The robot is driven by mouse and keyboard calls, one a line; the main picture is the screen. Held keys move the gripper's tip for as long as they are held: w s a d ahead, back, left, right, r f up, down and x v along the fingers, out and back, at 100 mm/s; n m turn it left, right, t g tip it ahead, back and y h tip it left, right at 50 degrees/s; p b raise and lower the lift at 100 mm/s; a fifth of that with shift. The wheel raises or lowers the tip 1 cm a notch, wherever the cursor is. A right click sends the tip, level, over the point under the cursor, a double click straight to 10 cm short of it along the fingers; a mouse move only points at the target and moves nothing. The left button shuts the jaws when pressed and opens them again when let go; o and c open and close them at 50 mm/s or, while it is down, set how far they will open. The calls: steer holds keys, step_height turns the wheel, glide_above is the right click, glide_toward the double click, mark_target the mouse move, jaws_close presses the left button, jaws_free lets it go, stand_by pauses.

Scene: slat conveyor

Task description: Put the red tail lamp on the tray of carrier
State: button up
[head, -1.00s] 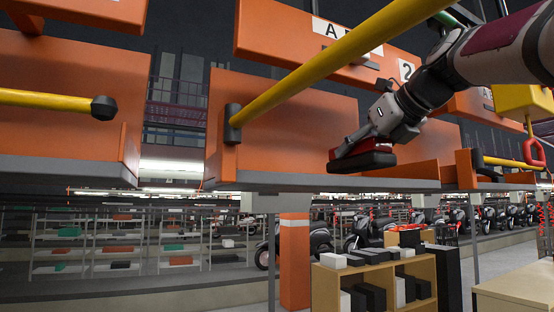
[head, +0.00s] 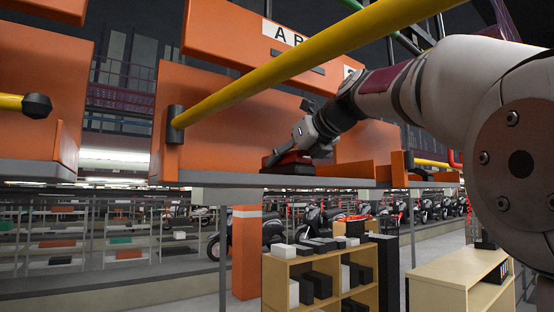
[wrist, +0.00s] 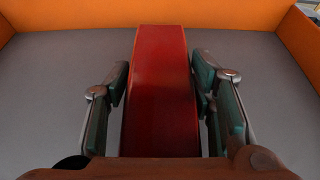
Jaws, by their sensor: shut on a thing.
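The red tail lamp (wrist: 158,95) lies between the two finger pads of my gripper (wrist: 160,90) in the wrist view, and my gripper is shut on it. In the head view the lamp (head: 290,159) is low over the grey tray (head: 225,181) of the orange carrier (head: 235,115). I cannot tell whether its underside touches the tray. My gripper (head: 293,150) reaches in from the right and hides part of the lamp. The wrist view shows the bare grey tray floor (wrist: 60,90) on both sides of the lamp.
A yellow bar (head: 290,65) crosses in front of the carrier, near my arm. Another orange carrier (head: 40,80) hangs at the left. A wooden shelf (head: 320,280) with boxes stands below, with a light table (head: 460,275) at the lower right. The tray's left part is clear.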

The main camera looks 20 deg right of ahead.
steer(key=o, duration=1.4)
steer(key=shift+f, duration=0.1)
steer(key=shift+c, duration=0.2)
steer(key=b+v, duration=0.1)
steer(key=v, duration=1.1)
